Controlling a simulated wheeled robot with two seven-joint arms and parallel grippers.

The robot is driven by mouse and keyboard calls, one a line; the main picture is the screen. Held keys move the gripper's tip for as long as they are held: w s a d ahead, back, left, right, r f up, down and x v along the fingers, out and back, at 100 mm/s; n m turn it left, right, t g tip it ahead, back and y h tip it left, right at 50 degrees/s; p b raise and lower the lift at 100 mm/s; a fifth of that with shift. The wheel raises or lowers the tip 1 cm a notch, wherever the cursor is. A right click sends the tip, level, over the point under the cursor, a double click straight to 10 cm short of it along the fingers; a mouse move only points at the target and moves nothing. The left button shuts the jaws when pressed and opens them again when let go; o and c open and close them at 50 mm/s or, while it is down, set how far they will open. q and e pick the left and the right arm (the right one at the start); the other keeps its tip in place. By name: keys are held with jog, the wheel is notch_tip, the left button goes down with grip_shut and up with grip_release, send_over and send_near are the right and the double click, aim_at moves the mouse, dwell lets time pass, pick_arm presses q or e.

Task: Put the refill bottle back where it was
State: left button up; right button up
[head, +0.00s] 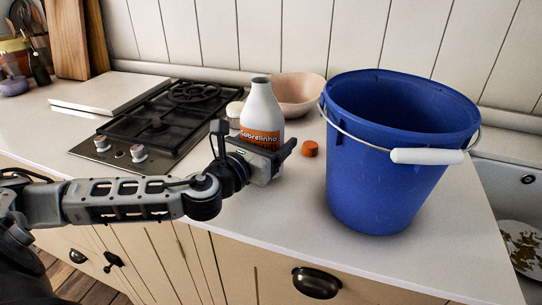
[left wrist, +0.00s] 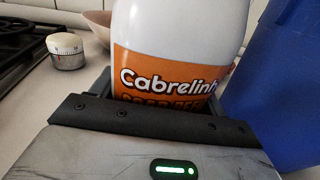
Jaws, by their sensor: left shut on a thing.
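The refill bottle (head: 262,107) is white with an orange label and stands upright at the middle of the counter, its neck open on top. It fills the middle of the left wrist view (left wrist: 178,38). My left gripper (head: 277,154) is shut on its lower part; the gripper body hides the bottle's base, so I cannot tell whether it touches the counter. An orange cap (head: 310,149) lies on the counter just right of the bottle. My right gripper is in neither view.
A large blue bucket (head: 385,185) with a white-handled bail stands to the right. A pinkish bowl (head: 300,92) is behind the bottle. A white timer (left wrist: 67,50) and a gas hob (head: 150,126) are to the left. The sink (head: 509,185) is at far right. The front counter is clear.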

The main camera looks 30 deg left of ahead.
pick_arm(q)
jog(key=shift+s+f+b, duration=0.1)
jog(key=shift+f+b, duration=0.4)
jog(key=shift+f, duration=0.4)
jog(key=o, duration=1.3)
jog(key=shift+r, duration=0.15)
jog(key=shift+s, duration=0.3)
jog(key=s, duration=1.1)
jog(key=shift+s+d, duration=0.1)
jog(key=shift+s, duration=0.1)
